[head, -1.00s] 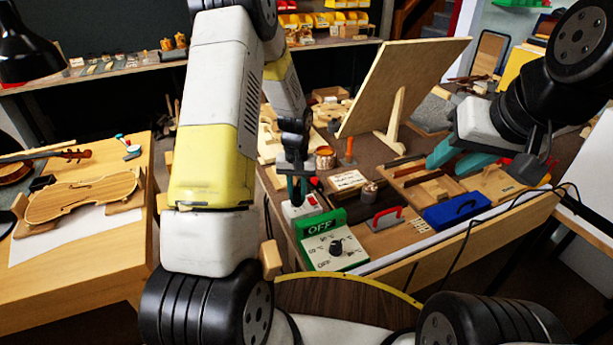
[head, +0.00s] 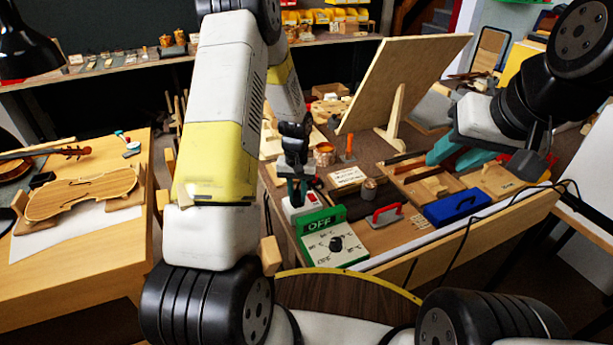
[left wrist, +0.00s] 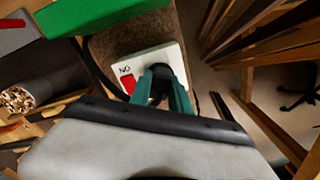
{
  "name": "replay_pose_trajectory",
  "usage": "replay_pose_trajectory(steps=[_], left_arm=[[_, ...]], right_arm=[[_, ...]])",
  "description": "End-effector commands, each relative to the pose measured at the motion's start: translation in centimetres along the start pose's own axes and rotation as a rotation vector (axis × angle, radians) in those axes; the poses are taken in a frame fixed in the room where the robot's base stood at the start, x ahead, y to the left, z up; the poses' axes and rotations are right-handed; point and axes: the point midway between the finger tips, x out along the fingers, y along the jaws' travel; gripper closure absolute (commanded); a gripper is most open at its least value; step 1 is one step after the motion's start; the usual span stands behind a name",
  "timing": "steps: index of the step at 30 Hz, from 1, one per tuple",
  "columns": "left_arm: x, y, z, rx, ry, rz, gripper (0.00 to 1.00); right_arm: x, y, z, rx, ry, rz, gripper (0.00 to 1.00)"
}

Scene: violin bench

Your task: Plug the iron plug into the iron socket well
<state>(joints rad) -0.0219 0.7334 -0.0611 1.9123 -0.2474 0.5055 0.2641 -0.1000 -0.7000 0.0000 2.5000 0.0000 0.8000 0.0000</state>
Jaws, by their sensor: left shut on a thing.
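The iron socket is a white block (left wrist: 126,60) with a red switch (left wrist: 128,84) in the left wrist view; it also shows in the head view (head: 289,211) beside the green control box. My left gripper (left wrist: 163,84) has its green fingers shut on a black plug (left wrist: 159,92) right at the socket's face. The fingers hide where the plug meets the socket, so I cannot tell how deep it sits. In the head view my left gripper (head: 297,190) points down over the socket. My right gripper (head: 450,152) is over the trays at the right; its fingers are partly hidden.
A green control box (head: 322,232) marked OFF stands just right of the socket. A red-handled tool (head: 384,215) and a blue box (head: 457,205) lie along the bench's front edge. A tilted board (head: 403,80) stands behind. A violin body (head: 82,193) rests on the left table.

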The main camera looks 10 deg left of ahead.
Motion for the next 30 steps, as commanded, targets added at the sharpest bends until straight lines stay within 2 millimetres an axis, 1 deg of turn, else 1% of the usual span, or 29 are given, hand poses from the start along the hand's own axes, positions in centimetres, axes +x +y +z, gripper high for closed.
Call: replay_pose_trajectory(steps=[1, 2, 3, 5, 6, 14, 17, 20, 27, 30], left_arm=[[0.1, 0.0, 0.0, 0.0, 0.0, 0.0, 1.0], [0.1, 0.0, 0.0, 0.0, 0.001, 0.0, 0.75], [0.1, 0.0, 0.0, 0.0, 0.001, 0.0, 0.67], [0.1, 0.0, 0.0, 0.0, 0.001, 0.0, 0.55], [0.1, 0.0, 0.0, 0.0, 0.0, 0.0, 0.51], [0.1, 0.0, 0.0, 0.0, 0.0, 0.0, 0.51], [-0.4, 0.0, 0.0, 0.0, 0.001, 0.0, 0.51], [-1.8, 0.0, -0.1, -0.001, 0.004, 0.0, 0.51], [-5.9, 0.0, -0.1, 0.001, 0.003, 0.0, 0.51], [-7.0, 0.0, -0.1, 0.001, 0.002, 0.0, 0.51]], right_arm=[[0.0, 0.0, 0.0, 0.0, 0.0, 0.0, 0.64], [0.0, 0.0, 0.0, 0.0, 0.0, 0.0, 0.64], [0.0, 0.0, 0.0, 0.0, 0.0, 0.0, 0.64], [0.0, 0.0, 0.0, 0.0, 0.0, 0.0, 0.64], [0.0, 0.0, 0.0, 0.0, 0.0, 0.0, 0.64], [0.0, 0.0, 0.0, 0.0, 0.0, 0.0, 0.64], [0.0, 0.0, 0.0, 0.0, 0.0, 0.0, 0.64], [0.0, 0.0, 0.0, 0.0, 0.0, 0.0, 0.64], [0.0, 0.0, 0.0, 0.0, 0.0, 0.0, 0.64], [0.0, 0.0, 0.0, 0.0, 0.0, 0.0, 0.64]])
